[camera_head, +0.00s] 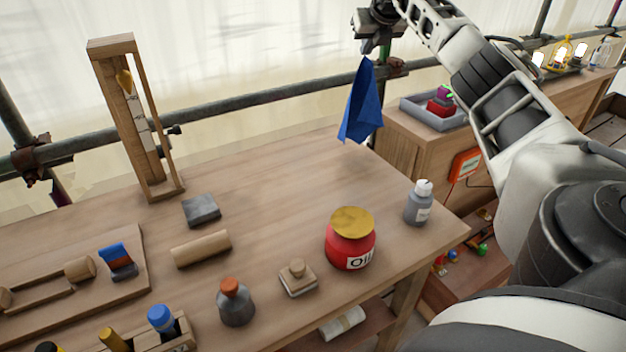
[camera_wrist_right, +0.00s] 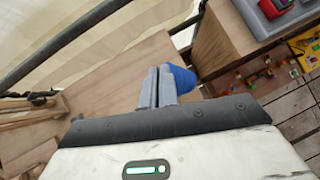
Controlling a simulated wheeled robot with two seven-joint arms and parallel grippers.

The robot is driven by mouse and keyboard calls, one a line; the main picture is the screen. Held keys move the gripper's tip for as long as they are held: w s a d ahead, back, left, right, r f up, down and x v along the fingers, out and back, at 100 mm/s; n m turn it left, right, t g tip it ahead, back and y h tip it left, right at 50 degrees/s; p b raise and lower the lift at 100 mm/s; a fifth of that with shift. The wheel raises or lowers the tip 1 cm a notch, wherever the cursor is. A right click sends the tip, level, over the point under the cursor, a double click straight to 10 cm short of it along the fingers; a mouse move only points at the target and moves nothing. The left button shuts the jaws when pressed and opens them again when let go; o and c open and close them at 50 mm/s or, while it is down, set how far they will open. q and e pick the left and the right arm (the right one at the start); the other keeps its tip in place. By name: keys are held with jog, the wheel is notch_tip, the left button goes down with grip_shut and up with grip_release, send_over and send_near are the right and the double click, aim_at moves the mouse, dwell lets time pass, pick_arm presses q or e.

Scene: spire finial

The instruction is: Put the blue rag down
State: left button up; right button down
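The blue rag (camera_head: 362,103) hangs in a point from my right gripper (camera_head: 372,45) in the head view, above the far right corner of the wooden table (camera_head: 280,165). In the right wrist view, my right gripper (camera_wrist_right: 158,85) has its two fingers close together, and part of the blue rag (camera_wrist_right: 180,78) shows at their right side. The rag's lower end appears to be over or just past the table's back edge; I cannot tell its exact height. My left gripper is not in view.
A side cabinet holds a grey tray (camera_head: 420,112). The table's back right area is clear.

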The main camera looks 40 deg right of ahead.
notch_tip(320, 180, down, 7)
jog(key=m+g+h, duration=0.2)
jog(key=m, duration=0.2)
jog(key=w+a+f, duration=0.1)
jog(key=a+f, duration=0.7)
jog(key=a, duration=0.2)
jog(key=w+a+f, duration=0.2)
jog(key=a+f, duration=0.6)
jog(key=a, duration=0.2)
jog(key=w+a+f, duration=0.2)
jog(key=a+f, duration=0.6)
jog(key=a, duration=0.3)
jog(key=shift+w, duration=0.15)
jog(key=c, duration=1.2)
grip_release()
jog(key=shift+r, duration=0.1)
